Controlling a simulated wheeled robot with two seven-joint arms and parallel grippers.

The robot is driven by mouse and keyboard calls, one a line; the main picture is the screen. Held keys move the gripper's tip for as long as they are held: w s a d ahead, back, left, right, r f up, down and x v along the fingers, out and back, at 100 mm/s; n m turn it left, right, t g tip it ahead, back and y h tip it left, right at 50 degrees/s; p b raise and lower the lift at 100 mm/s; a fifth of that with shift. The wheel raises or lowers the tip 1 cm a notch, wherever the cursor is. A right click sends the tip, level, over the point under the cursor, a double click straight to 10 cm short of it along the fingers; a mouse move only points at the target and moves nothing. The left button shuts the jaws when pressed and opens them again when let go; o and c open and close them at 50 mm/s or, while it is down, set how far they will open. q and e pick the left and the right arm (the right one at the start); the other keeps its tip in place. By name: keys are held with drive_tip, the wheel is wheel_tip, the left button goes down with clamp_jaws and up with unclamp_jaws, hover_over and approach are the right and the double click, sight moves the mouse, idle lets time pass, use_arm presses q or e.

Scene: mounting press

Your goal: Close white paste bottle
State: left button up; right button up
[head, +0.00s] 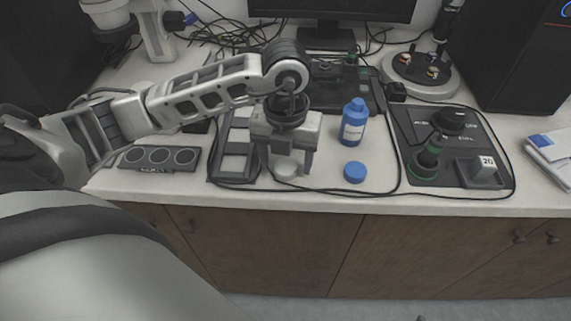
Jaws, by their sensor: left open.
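A low white round item (286,170), looking like a small jar or lid, sits on the counter near the front edge. My left gripper (288,160) hangs over it, pointing down, with its fingers apart and hiding part of it. Whether the fingers touch it, I cannot tell. A blue round lid or jar (354,172) lies to the right on the counter. A blue bottle with a white label (353,124) stands upright behind it. My right gripper is not in view.
A dark mat (440,172) with a green-and-black tool and a block marked 20 (482,172) lies right. A cable loops along the front.

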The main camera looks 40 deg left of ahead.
use_arm(q)
drive_tip(key=shift+f, duration=0.3)
drive_tip(key=c, duration=1)
drive_tip(key=shift+r, duration=0.1)
drive_tip(key=shift+r, duration=0.55)
drive_tip(key=s+d+r, duration=0.2)
drive_tip(key=s+r, duration=0.2)
drive_tip(key=s+d+r+p, duration=0.1)
drive_tip(key=s+d+r, duration=0.2)
drive_tip(key=r, duration=0.1)
drive_tip(key=s+d+r+p, duration=0.1)
drive_tip(key=s+d+r, duration=0.2)
drive_tip(key=s, duration=0.1)
drive_tip(key=shift+s+r, duration=0.3)
drive_tip(key=shift+r, duration=0.1)
